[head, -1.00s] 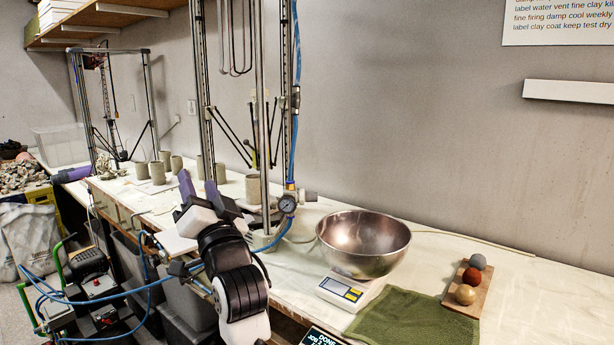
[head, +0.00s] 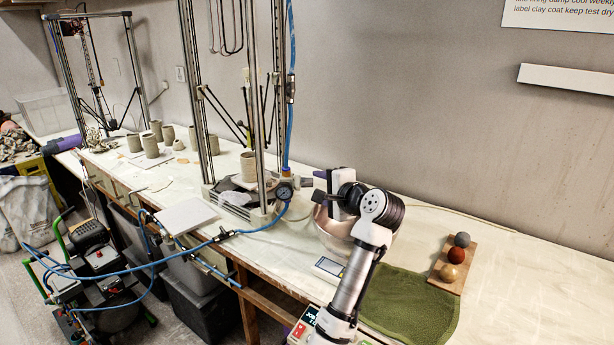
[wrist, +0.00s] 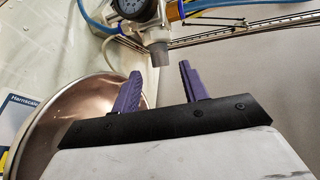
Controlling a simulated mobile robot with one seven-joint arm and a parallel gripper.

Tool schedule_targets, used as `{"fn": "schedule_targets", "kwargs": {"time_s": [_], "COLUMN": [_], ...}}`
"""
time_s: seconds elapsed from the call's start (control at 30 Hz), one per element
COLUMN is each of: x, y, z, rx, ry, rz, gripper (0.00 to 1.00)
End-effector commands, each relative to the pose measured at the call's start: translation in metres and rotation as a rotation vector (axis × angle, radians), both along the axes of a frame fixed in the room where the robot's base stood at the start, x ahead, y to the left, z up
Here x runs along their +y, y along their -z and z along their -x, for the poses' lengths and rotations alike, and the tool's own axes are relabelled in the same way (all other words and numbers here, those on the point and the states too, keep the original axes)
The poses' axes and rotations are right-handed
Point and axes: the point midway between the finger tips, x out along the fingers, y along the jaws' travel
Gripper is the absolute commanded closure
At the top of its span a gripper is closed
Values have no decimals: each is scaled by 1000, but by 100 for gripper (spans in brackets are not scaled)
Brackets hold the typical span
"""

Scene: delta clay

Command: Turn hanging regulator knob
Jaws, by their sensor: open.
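In the wrist view the knob (wrist: 159,52) is a grey stub on the white regulator body (wrist: 146,12), beside the gauge (wrist: 101,12). My gripper (wrist: 159,72) is open, its two purple fingers either side of the knob's line. The knob's end shows at or just beyond the fingertips, with no contact visible. In the head view my gripper (head: 319,184) is right of the regulator.
A steel bowl (head: 385,248) is below my wrist, partly hidden by my arm. Blue hoses (head: 250,230) run from the regulator. A board with three balls (head: 440,272) is at right.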

Motion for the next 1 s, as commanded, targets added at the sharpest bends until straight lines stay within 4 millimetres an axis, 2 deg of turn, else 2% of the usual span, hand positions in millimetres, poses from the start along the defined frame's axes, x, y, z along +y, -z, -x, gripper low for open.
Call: {"fn": "schedule_targets", "kwargs": {"time_s": [0.1,0.33,0.5,0.77,1.0], "x": [14,31,36,36,36], "y": [3,12,16,17,17], "z": [-22,-50,-59,-60,-60], "rx": [3,-1,-2,-2,-2], "ry": [-2,0,2,2,2], "rz": [0,1,2,2,2], "gripper": [56,56,56,56,85]}}
